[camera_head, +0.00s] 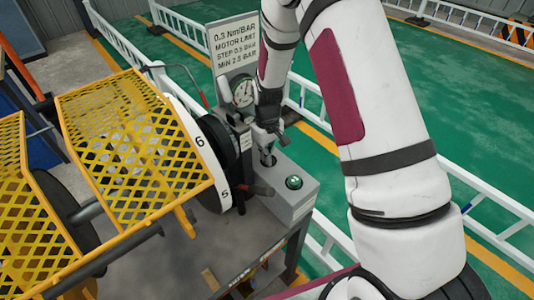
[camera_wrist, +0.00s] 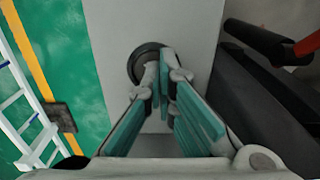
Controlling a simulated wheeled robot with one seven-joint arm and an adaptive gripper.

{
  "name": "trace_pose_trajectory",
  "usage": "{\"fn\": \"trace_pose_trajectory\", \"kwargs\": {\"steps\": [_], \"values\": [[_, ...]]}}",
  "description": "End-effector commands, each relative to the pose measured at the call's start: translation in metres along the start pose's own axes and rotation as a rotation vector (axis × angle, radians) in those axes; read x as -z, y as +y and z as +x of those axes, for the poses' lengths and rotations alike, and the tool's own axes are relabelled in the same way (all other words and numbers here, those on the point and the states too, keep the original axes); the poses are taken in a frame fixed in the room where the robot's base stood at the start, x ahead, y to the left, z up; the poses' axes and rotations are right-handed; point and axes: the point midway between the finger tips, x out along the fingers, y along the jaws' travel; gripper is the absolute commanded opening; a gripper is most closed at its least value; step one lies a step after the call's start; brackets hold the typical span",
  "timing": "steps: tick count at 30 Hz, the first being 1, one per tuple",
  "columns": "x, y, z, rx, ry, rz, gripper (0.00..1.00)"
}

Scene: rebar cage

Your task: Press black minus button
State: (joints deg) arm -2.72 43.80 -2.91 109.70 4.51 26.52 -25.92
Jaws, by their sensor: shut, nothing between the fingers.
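A grey control box (camera_head: 290,207) stands at the edge of the metal table. On its top is a round black button (camera_head: 268,161), partly hidden by my gripper; I cannot make out a minus sign on it. A green button (camera_head: 294,182) sits nearer on the same box. My gripper (camera_head: 266,148) is shut and empty, pointing down over the black button. In the wrist view my fingertips (camera_wrist: 166,76) overlap the right side of the black button (camera_wrist: 137,66). I cannot tell whether they touch it.
A pressure gauge (camera_head: 242,92) and a sign (camera_head: 234,42) stand behind the box. A numbered wheel (camera_head: 201,150) and yellow mesh guards (camera_head: 128,125) are on the left. A white railing (camera_head: 495,200) runs over the green floor.

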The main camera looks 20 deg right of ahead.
Motion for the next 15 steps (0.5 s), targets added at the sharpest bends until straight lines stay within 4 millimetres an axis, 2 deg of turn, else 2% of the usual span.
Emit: {"fn": "trace_pose_trajectory", "kwargs": {"steps": [8, 11, 15], "values": [[0.000, 0.000, -0.006, 0.000, -0.001, 0.000, 0.00], [0.000, 0.000, -0.020, -0.001, 0.002, 0.000, 0.00], [0.001, 0.000, -0.049, -0.001, 0.003, 0.000, 0.00]]}}
